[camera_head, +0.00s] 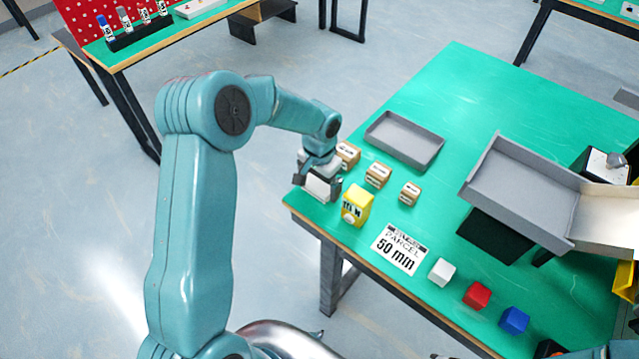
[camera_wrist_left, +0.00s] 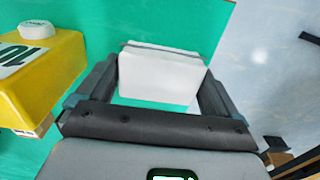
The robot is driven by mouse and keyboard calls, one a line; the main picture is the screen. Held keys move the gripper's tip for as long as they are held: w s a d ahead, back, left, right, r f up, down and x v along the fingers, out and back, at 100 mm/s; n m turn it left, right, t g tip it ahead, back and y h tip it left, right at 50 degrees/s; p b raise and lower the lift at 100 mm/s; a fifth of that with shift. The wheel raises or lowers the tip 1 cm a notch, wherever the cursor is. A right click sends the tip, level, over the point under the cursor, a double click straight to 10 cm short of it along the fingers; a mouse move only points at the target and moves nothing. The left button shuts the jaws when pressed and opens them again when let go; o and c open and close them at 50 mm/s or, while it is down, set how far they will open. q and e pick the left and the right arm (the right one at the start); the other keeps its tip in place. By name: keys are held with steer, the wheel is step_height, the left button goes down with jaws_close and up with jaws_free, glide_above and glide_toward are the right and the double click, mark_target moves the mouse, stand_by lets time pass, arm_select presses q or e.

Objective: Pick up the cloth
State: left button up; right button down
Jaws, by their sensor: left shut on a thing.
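A white, folded-looking block, which I take to be the cloth (camera_head: 322,188), is at the near left corner of the green table. My left gripper (camera_head: 319,180) comes down over it and is shut on it. In the left wrist view the white cloth (camera_wrist_left: 160,75) sits between the two dark fingers (camera_wrist_left: 148,95), with the green top behind it. I cannot tell whether it still touches the table. Of my right arm, only a teal and dark bit shows at the bottom right edge, too cut off to read.
A yellow bottle (camera_head: 356,205) stands just right of the left gripper, near in the left wrist view (camera_wrist_left: 40,80). Several wooden blocks (camera_head: 378,175), a grey tray (camera_head: 405,140), a parcel label (camera_head: 399,249) and white, red (camera_head: 477,295) and blue cubes share the table (camera_head: 460,90). A conveyor chute (camera_head: 520,185) stands right.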

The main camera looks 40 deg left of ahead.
mark_target(320, 183)
arm_select(q)
step_height(320, 183, up, 20)
steer(key=o, duration=0.5)
steer(key=shift+f, duration=0.15)
steer(key=shift+c, duration=0.2)
steer(key=c, duration=0.3)
steer(key=shift+c, duration=0.2)
